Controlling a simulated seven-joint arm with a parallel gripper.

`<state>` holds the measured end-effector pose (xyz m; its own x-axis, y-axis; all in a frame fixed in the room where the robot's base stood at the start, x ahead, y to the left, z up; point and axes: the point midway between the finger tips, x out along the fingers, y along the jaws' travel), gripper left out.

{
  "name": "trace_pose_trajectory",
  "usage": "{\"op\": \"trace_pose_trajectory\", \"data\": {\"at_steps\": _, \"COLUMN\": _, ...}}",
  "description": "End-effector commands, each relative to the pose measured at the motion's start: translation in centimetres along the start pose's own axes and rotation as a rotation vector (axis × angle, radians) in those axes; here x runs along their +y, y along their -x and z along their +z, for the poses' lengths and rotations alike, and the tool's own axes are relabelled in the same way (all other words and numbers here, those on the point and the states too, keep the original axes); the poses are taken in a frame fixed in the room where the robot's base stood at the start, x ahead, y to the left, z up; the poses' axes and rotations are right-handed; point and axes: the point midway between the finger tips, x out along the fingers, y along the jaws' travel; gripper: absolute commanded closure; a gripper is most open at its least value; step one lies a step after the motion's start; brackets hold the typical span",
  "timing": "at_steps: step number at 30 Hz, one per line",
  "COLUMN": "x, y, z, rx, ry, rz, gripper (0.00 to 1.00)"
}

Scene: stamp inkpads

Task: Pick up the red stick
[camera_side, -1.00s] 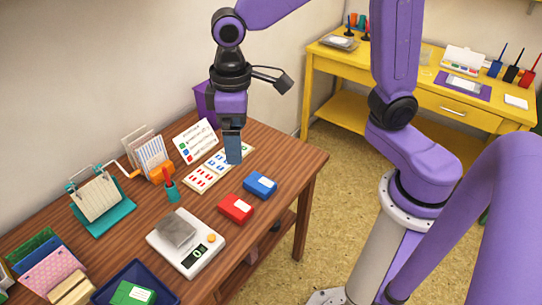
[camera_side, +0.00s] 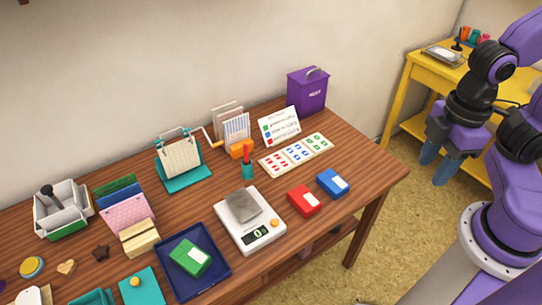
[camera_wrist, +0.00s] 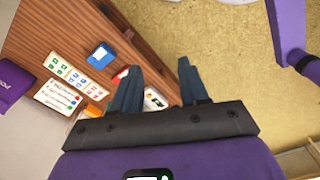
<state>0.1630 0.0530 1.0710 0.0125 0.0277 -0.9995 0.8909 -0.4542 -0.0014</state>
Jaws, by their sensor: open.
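The red stick (camera_side: 247,152) stands upright in a small teal cup (camera_side: 247,171) on the wooden table, behind the scale. My gripper (camera_side: 437,168) is open and empty, hanging to the right past the table's right edge, well apart from the stick. The wrist view shows its two spread fingers (camera_wrist: 156,68) with nothing held between them. I cannot make out the stick in the wrist view.
A white scale (camera_side: 250,232) with a grey block, a red inkpad (camera_side: 304,200) and a blue inkpad (camera_side: 333,183) lie in front and right of the cup. A stamped card (camera_side: 296,155) and a cranked stand (camera_side: 181,158) are near it. The table's right end is clear.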

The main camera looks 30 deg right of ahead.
Motion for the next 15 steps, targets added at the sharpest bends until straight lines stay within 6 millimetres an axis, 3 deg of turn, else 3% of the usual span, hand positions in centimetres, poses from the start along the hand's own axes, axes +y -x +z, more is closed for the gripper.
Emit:
{"op": "trace_pose_trajectory", "data": {"at_steps": 8, "x": 0.5, "y": 0.2, "z": -1.2, "rx": -0.002, "ry": 0.01, "rz": 0.001, "gripper": 0.56}}
{"op": "trace_pose_trajectory", "data": {"at_steps": 11, "x": 1.4, "y": 0.6, "z": -3.5, "rx": -0.003, "ry": 0.037, "rz": 0.001, "gripper": 0.56}}
{"op": "trace_pose_trajectory", "data": {"at_steps": 15, "x": 3.6, "y": 1.2, "z": -8.1, "rx": -0.007, "ry": 0.095, "rz": 0.003, "gripper": 0.56}}
